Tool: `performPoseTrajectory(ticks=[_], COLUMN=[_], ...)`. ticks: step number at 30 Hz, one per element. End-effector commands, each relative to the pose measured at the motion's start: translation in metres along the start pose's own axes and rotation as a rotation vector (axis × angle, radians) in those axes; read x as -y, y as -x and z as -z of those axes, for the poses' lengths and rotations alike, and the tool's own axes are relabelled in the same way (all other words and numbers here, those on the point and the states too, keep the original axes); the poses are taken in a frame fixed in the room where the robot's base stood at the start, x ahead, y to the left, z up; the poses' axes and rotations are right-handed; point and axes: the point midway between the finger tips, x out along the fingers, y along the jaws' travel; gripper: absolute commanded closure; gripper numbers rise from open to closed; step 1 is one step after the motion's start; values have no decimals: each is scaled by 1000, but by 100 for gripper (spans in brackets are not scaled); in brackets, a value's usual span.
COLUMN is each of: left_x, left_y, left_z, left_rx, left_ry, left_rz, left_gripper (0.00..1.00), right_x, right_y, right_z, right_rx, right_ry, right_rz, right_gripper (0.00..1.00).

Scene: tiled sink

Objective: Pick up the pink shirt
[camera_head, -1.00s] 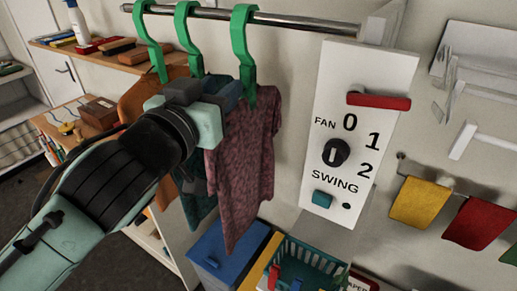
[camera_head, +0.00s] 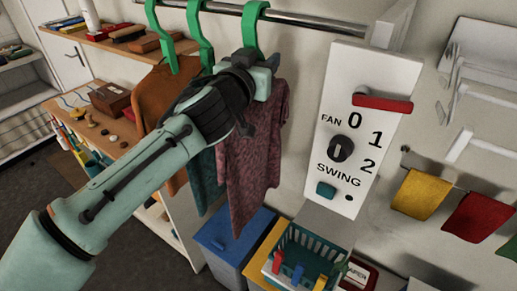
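The pink shirt (camera_head: 255,150), a dusky mottled pink, hangs on a green hanger (camera_head: 252,28) from the metal rail. It is the rightmost of three hanging garments. My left gripper (camera_head: 264,76) is at the top of the pink shirt, just below the hanger's hook, and hides its collar and shoulder. The fingertips are hidden behind the wrist, so whether they touch or grip the shirt or hanger cannot be told. My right gripper is not in view.
An orange shirt (camera_head: 160,92) and a teal shirt (camera_head: 204,180) hang close on the left. A fan panel (camera_head: 362,130) stands to the right. Below are a blue bin (camera_head: 232,243) and a teal basket (camera_head: 313,254) with coloured pegs. Metal rail (camera_head: 300,21) runs above.

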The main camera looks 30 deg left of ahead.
Motion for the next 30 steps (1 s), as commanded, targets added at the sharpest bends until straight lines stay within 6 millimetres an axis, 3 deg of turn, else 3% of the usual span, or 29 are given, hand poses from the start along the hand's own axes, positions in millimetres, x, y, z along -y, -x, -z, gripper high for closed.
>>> performPoseTrajectory(ticks=[6,10,30], left_x=[0,0,0], left_y=[-1,-1,-1], left_z=[-1,-1,-1], left_rx=[0,0,2], left_ry=[1,0,0], left_rz=[0,0,0], left_gripper=[62,100,100], right_x=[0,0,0], right_y=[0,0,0], right_z=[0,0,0], right_rx=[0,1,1], right_ry=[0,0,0], right_rz=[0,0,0], right_gripper=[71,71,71])
